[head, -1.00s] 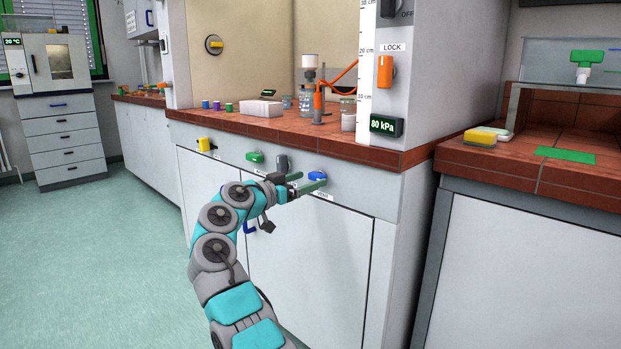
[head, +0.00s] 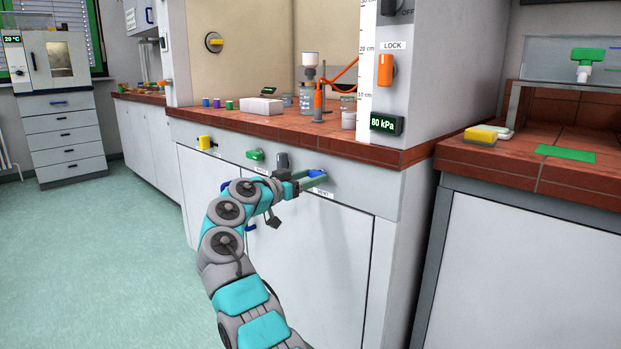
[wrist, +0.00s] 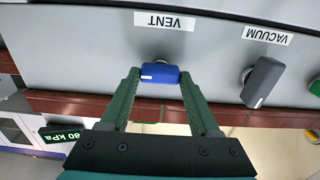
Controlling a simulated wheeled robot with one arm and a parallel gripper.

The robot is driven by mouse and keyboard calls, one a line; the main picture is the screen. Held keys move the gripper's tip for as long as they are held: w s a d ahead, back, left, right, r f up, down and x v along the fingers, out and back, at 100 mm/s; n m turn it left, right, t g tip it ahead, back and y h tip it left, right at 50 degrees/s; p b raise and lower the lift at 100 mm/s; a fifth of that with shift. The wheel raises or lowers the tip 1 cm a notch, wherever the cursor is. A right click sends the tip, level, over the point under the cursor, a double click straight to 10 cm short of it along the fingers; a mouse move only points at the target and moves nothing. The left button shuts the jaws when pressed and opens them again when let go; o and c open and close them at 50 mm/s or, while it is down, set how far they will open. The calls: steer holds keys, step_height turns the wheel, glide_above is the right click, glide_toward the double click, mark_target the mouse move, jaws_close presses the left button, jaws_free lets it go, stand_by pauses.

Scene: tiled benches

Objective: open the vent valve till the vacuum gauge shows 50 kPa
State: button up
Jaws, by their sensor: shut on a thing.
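The blue vent valve knob (head: 317,173) is on the front panel under the bench edge, above the VENT label. It also shows in the wrist view (wrist: 159,73), where the picture is upside down, close to the VENT label (wrist: 165,21). My gripper (head: 313,180) has its two green fingers on either side of the knob and is shut on it. The knob's bar lies roughly level, with a slight tilt. The vacuum gauge (head: 386,124) on the post reads 80 kPa; it also shows in the wrist view (wrist: 62,135).
A grey knob (wrist: 262,82) with the VACUUM label is beside the vent knob. Green (head: 254,155) and yellow (head: 204,143) knobs sit farther left on the panel. Glassware and an orange hose (head: 343,76) stand on the tiled bench above. The floor at left is clear.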

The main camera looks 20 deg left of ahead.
steer(key=shift+c, duration=1.4)
steer(key=shift+n, duration=0.3)
steer(key=shift+n+b, duration=0.6)
steer(key=shift+n, duration=0.3)
steer(key=shift+r+n, duration=0.15)
steer(key=shift+n, duration=0.55)
steer(key=n+p, duration=0.1)
steer(key=n, duration=0.1)
steer(key=shift+n+p, duration=0.3)
steer(key=shift+p, duration=0.1)
steer(key=shift+n, duration=0.3)
steer(key=shift+a+f+p, duration=0.1)
steer(key=shift+f+p, duration=0.1)
steer(key=shift+p, duration=0.1)
